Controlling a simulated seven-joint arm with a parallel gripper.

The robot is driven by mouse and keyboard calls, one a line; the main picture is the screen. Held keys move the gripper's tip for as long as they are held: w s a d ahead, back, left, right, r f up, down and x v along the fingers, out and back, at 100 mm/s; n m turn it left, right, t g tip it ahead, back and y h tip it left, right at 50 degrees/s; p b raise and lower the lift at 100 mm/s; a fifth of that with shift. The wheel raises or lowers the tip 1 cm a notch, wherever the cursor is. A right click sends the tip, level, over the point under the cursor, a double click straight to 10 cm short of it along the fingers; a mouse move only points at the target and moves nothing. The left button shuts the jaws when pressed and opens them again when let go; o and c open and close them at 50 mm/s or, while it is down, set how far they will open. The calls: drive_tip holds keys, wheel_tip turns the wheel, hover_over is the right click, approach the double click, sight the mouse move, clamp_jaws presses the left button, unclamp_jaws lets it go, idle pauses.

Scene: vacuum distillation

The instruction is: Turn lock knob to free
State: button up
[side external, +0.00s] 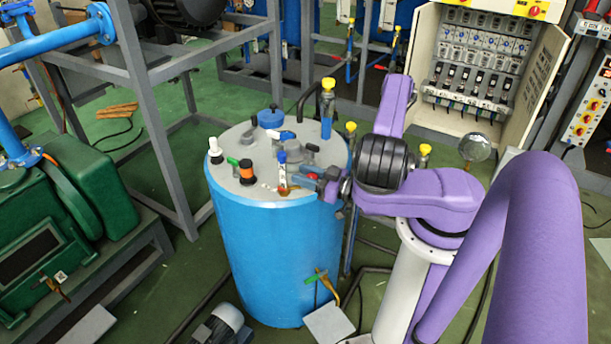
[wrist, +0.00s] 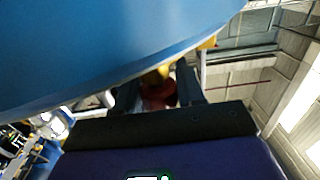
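The blue tank (side external: 265,250) stands upright with a grey lid that carries several knobs and fittings. My gripper (side external: 308,180) is at the lid's right front edge, beside a small red and brass fitting (side external: 284,190). In the wrist view my gripper (wrist: 158,92) has its two dark fingers apart, with a red and yellow part (wrist: 158,97) between them. I cannot tell whether the fingers touch it. Which fitting is the lock knob is not clear, and the fingertips are small and partly hidden in the side view.
Beside the gripper on the lid are a white and blue fitting (side external: 282,160), an orange and black knob (side external: 246,170) and a white knob (side external: 215,150). A yellow-topped blue valve (side external: 327,110) rises at the lid's back right. Grey frame posts stand behind the tank.

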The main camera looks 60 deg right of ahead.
drive_tip(key=shift+n+y, duration=0.3)
drive_tip(key=n+y, duration=0.2)
drive_tip(key=y, duration=0.1)
drive_tip(key=shift+a+g+y, duration=0.15)
drive_tip(key=shift+g+y, duration=0.25)
drive_tip(key=shift+s+a+n+g+y, duration=0.15)
drive_tip(key=shift+n+g+y, duration=0.4)
drive_tip(key=shift+n+y, duration=0.4)
drive_tip(key=shift+a+n+g+y, duration=0.15)
drive_tip(key=shift+n+g+y, duration=0.45)
drive_tip(key=shift+y, duration=0.55)
drive_tip(key=shift+n+y, duration=0.25)
drive_tip(key=shift+y, duration=0.05)
drive_tip(key=o, duration=0.9)
drive_tip(key=shift+o, duration=0.2)
drive_tip(key=v, duration=1.7)
drive_tip(key=shift+s, duration=0.25)
